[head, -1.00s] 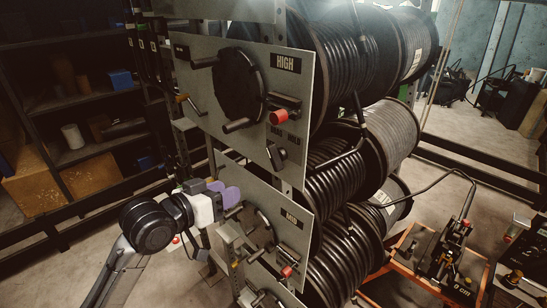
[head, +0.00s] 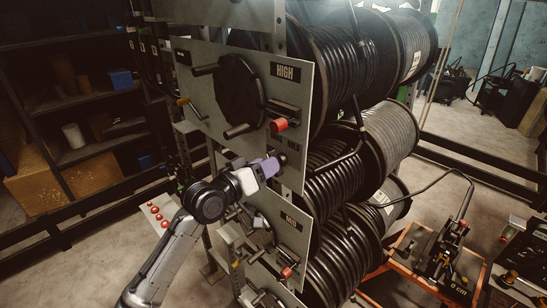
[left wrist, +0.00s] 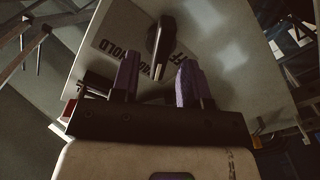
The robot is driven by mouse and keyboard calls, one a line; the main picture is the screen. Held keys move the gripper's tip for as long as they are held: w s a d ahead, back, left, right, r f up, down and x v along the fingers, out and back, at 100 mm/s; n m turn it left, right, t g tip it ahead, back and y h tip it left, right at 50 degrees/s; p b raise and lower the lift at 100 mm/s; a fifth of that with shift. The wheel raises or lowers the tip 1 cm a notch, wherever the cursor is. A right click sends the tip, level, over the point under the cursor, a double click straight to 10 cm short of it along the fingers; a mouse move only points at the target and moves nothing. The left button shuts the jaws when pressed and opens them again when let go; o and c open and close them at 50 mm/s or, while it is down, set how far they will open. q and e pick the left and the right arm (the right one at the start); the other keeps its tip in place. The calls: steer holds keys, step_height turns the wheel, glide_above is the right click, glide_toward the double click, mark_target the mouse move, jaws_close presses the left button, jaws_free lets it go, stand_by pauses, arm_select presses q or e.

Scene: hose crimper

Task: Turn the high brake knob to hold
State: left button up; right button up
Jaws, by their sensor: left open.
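The high brake knob is a black bar-shaped knob on the grey HIGH panel (head: 190,75); it shows in the left wrist view (left wrist: 163,40), with a label reading partly "HOLD" (left wrist: 113,52) beside it. My left gripper (head: 274,165), with purple fingers, is at the panel's lower right, over the knob's place, and partly hides the knob in the head view. In the left wrist view its fingers (left wrist: 156,70) are apart, with the knob's near end in line with the gap between them. I cannot tell whether they touch it. My right gripper is not in view.
A red-ended handle (head: 279,125) sticks out just above my left gripper. A black crank wheel (head: 240,90) is further up left. The MID panel (head: 292,240) with its own wheel lies below. Hose reels (head: 375,70) stand behind the panels.

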arm_select(q)
steer(key=shift+x, duration=1.6)
